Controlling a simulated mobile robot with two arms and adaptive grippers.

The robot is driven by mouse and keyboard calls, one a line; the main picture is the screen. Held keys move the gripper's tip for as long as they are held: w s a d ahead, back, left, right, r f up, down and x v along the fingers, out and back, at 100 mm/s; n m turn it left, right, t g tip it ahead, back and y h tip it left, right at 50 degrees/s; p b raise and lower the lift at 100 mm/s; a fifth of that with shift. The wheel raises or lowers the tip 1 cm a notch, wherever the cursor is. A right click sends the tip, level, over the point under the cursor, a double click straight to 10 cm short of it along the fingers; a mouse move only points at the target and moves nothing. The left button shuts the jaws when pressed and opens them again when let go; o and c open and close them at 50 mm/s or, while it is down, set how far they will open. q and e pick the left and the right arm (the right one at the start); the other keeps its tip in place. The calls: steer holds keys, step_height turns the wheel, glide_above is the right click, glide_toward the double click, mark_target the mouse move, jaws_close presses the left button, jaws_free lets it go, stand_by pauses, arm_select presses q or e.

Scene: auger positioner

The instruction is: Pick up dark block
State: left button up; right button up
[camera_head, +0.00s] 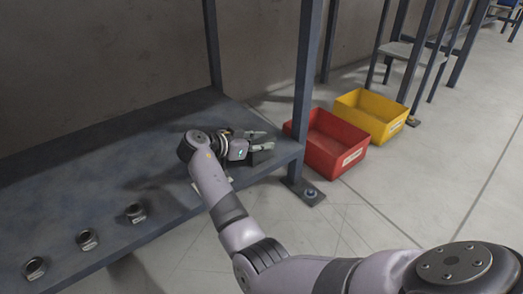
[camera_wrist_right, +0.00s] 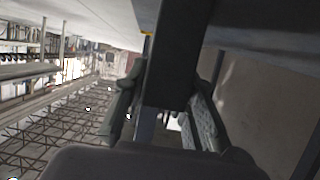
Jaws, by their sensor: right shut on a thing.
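My right gripper (camera_head: 263,140) is over the right end of the grey bench, with its fingers pointing right. In the right wrist view, the gripper (camera_wrist_right: 168,115) is shut on the dark block (camera_wrist_right: 176,55), a long dark piece running up between its two fingers. In the head view the block is hard to make out against the gripper and its shadow, and whether it touches the bench is unclear. My left gripper is in neither view.
The grey bench (camera_head: 75,188) holds three metal nut-like parts (camera_head: 135,212), (camera_head: 87,239), (camera_head: 34,268) at its left front. A dark post (camera_head: 306,85) stands at the bench's right corner. A red bin (camera_head: 330,143) and a yellow bin (camera_head: 372,115) sit on the floor beyond.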

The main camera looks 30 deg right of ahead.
jaws_close()
